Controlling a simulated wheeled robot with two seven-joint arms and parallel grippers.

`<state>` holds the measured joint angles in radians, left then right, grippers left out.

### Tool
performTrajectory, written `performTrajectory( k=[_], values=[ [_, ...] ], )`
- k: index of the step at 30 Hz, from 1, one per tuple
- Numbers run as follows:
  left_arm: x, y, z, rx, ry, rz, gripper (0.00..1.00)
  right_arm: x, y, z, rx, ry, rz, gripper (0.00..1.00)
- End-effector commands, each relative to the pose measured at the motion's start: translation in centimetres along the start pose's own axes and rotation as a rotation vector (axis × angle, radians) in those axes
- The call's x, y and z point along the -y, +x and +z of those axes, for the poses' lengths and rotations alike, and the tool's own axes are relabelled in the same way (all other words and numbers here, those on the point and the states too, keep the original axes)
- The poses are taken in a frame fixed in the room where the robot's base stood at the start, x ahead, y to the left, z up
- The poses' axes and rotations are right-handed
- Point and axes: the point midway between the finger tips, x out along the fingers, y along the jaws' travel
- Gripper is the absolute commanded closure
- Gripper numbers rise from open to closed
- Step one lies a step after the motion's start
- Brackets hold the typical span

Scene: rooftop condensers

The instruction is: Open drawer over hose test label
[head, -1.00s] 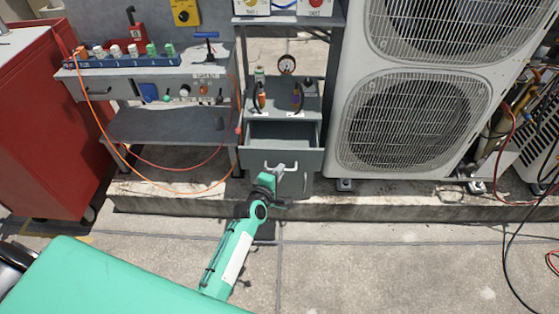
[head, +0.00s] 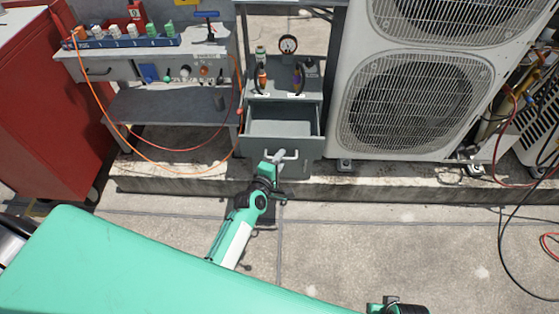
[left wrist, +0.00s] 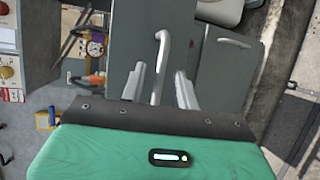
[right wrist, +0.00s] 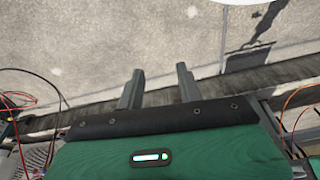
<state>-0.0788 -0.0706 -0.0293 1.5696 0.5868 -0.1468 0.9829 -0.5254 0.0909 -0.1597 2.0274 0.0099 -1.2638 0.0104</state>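The grey drawer (head: 310,148) under the hose stand is pulled open, and its empty-looking inside (head: 282,128) shows. Its pale bar handle (head: 291,156) also shows in the left wrist view (left wrist: 163,50). My left gripper (head: 279,158) is at the handle; in the left wrist view its two fingers (left wrist: 160,83) stand apart on either side of the handle, with gaps visible. Above the drawer, small white labels (head: 261,95) lie below the orange and purple hose ends (head: 297,78); their text is too small to read. My right gripper (right wrist: 158,86) is open and empty over the paving.
A grey workbench (head: 150,104) with an orange hose stands left of the drawer, beside a red cabinet (head: 45,120). A large white condenser unit (head: 350,100) stands close on the right. A concrete curb (head: 350,183) runs below; the paving in front is mostly clear.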

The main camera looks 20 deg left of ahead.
Motion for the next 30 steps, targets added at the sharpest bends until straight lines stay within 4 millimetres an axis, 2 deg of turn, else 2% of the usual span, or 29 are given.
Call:
performTrajectory(
  k=[7, 11, 24, 30],
  values=[
    [0.0, -0.2, 0.0, 0.000, 0.000, 0.000, 0.69, 0.0, -0.1, -0.1, -0.001, 0.000, 0.000, 0.64],
    [0.0, -1.2, 0.0, 0.000, 0.000, -0.001, 0.69, 0.0, -0.1, -0.1, -0.003, 0.000, 0.000, 0.64],
    [0.1, -9.4, 0.0, 0.000, 0.001, -0.002, 0.69, 0.0, 1.3, 0.8, 0.022, -0.001, 0.000, 0.64],
    [0.1, -12.3, 0.0, 0.001, 0.001, -0.001, 0.69, 0.0, 1.7, 0.9, 0.024, -0.001, 0.000, 0.64]
  ],
)
